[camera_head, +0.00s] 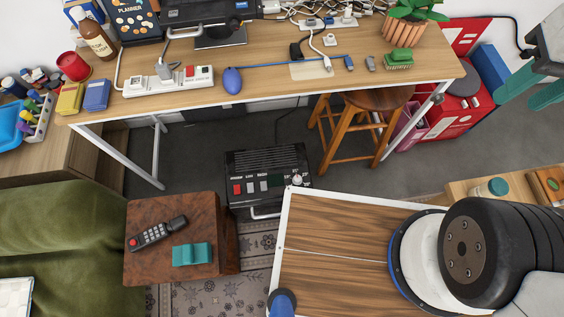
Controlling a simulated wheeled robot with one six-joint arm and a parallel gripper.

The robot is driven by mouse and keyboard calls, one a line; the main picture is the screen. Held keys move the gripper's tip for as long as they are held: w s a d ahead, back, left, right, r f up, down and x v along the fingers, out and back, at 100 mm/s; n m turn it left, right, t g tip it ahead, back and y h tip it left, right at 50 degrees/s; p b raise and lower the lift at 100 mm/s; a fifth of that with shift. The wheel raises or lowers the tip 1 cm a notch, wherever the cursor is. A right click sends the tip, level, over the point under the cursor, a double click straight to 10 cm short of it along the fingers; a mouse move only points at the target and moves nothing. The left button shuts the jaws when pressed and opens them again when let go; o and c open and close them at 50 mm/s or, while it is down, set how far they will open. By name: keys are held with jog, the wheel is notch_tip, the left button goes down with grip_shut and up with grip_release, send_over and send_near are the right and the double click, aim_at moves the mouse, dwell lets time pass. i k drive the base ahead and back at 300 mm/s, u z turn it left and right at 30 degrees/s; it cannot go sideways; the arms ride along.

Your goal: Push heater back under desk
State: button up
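A brown side table (150,265) with a remote (157,233) stands close to the heater's left. A wooden stool (350,120) stands to its right. Grey floor under the desk behind the heater is mostly clear. A patterned rug (200,298) lies in front.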

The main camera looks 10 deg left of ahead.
aim_at(277, 164)
jog(key=u, duration=0.9)
jog(key=k, duration=1)
jog(key=z, duration=1.95)
jog(key=k, duration=1.1)
jog(key=u, duration=1.55)
jog(key=i, duration=0.5)
jog(key=u, duration=0.05)
